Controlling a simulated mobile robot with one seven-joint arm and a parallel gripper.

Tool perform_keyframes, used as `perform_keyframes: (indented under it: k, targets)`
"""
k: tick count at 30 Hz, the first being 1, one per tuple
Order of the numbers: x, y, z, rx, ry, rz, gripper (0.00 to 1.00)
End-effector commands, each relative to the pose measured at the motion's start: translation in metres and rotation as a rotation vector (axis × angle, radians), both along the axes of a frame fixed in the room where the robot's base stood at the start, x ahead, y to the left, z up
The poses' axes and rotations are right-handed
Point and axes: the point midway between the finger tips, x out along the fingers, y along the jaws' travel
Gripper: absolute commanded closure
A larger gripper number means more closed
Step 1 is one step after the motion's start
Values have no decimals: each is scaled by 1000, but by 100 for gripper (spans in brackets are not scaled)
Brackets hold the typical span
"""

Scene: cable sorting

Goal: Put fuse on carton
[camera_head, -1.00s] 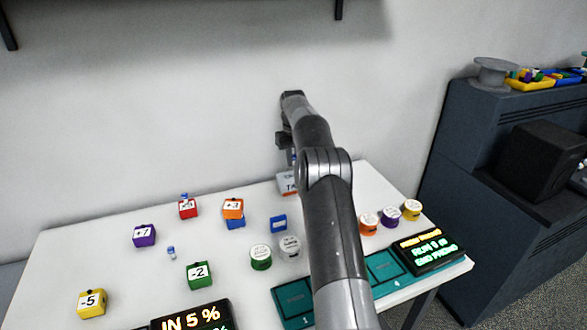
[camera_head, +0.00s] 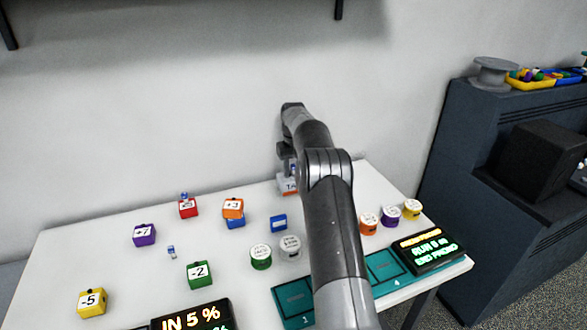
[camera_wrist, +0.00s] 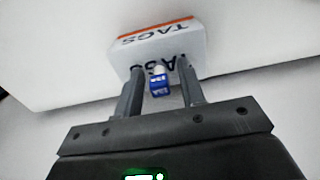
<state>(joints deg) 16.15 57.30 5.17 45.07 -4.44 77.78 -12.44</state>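The carton (camera_wrist: 158,42) is white with an orange stripe and TAGS lettering, upside down in the wrist view. In the head view the carton (camera_head: 287,187) stands at the table's back edge, partly hidden by my arm. A small blue fuse (camera_wrist: 160,88) with a pale end lies between my fingers and overlaps the carton's lettering. My gripper (camera_wrist: 160,66) has its fingers apart, with a gap visible on each side of the fuse. I cannot tell whether the fuse touches the carton. My gripper (camera_head: 288,160) is over the carton in the head view.
Another small blue-and-white fuse (camera_head: 171,252) lies on the table (camera_head: 130,275). Numbered blocks such as the purple one (camera_head: 144,236) stand to the left. Lidded tubs (camera_head: 261,257) stand near the middle and right. Dark displays (camera_head: 428,250) and teal pads (camera_head: 293,300) line the front.

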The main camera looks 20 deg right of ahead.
Motion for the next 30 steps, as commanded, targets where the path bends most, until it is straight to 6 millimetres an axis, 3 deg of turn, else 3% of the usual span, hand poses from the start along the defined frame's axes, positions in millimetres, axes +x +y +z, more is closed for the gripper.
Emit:
perform_keyframes:
  k: [8,11,21,30]
  targets:
    - [0,0,6,0,-1,0,64]
    - [1,0,19,-1,-4,0,64]
    - [1,0,91,-2,-3,1,64]
    - [0,0,118,-1,0,0,64]
